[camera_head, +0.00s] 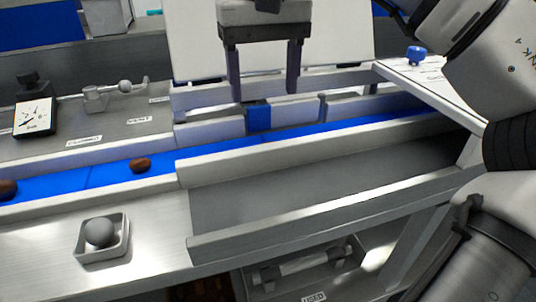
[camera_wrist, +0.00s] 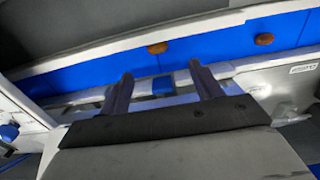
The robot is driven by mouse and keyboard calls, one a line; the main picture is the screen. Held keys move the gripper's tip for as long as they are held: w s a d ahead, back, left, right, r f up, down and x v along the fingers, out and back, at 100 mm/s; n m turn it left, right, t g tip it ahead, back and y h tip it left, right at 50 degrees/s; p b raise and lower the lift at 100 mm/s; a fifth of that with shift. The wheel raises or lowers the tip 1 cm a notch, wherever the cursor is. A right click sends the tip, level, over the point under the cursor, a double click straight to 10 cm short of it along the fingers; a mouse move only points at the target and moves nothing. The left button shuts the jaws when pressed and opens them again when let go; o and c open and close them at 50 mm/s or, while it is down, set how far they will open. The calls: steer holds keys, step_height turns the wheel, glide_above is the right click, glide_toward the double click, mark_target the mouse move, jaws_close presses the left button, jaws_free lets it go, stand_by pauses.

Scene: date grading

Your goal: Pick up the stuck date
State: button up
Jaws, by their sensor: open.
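My gripper (camera_head: 265,85) is open and empty, fingers pointing down above the far side of the belt, in front of a pale panel. The blue belt (camera_head: 110,175) runs across the head view. Another brown date (camera_head: 8,187) is at the left picture edge, partly cut off. In the wrist view, two dates show on the belt, one (camera_wrist: 157,48) near the middle and one (camera_wrist: 264,39) to the right, both beyond my fingertips (camera_wrist: 158,78). I cannot tell which date is the stuck one.
Low grey walls (camera_head: 210,127) with gaps line the belt's far side. A grey chute (camera_head: 330,180) with raised rims lies in front. A small tray (camera_head: 82,254) holds a grey ball (camera_head: 99,232).

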step_height(320, 180, down, 6)
steer(key=shift+w+r, duration=0.1)
steer(key=shift+r, duration=0.1)
steer(key=f, duration=0.3)
steer(key=f+p, duration=0.1)
steer(key=shift+w+d+f, duration=0.1)
steer(key=shift+d+f, duration=0.05)
steer(key=shift+d, duration=0.2)
steer(key=shift+f, duration=0.5)
steer(key=c, duration=0.8)
